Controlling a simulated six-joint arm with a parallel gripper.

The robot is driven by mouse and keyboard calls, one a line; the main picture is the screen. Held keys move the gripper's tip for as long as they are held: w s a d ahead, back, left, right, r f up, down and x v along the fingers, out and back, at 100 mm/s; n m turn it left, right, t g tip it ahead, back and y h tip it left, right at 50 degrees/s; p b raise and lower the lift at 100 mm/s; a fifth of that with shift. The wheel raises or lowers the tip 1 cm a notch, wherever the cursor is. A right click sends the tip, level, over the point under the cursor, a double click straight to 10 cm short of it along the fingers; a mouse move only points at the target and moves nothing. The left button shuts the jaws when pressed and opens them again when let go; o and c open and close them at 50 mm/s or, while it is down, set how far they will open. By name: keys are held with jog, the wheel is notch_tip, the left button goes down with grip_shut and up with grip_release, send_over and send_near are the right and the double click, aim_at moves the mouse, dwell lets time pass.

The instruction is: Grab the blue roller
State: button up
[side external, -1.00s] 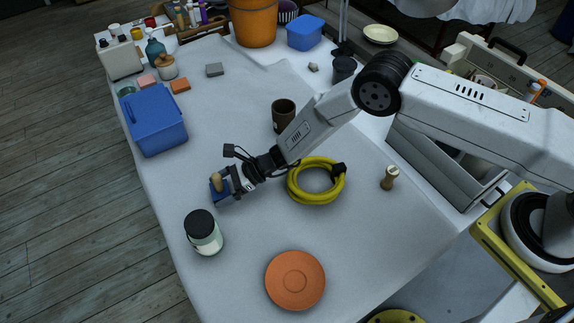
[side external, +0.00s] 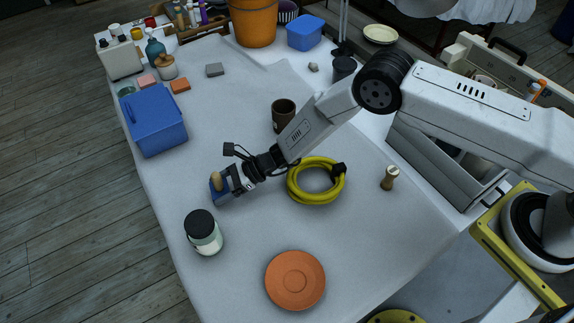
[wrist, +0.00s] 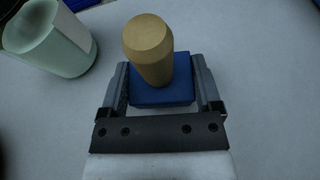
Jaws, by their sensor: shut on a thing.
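I cannot tell whether the block touches the table.
A pale green jar with a black lid (side external: 203,233) stands close by, in front of the gripper. A coiled yellow hose (side external: 316,195), a brown cup (side external: 283,112), an orange plate (side external: 295,280) and a blue box (side external: 155,120) are around. The table between jar and plate is clear.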

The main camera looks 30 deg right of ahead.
jog(key=shift+r, duration=0.6)
jog(key=s+d+r, duration=0.7)
jog(key=s+r, duration=0.4)
jog(key=s, duration=0.1)
jog(key=shift+r, duration=0.2)
jog(key=shift+d, duration=0.1)
jog(key=shift+d, duration=0.1)
dwell(0.3)
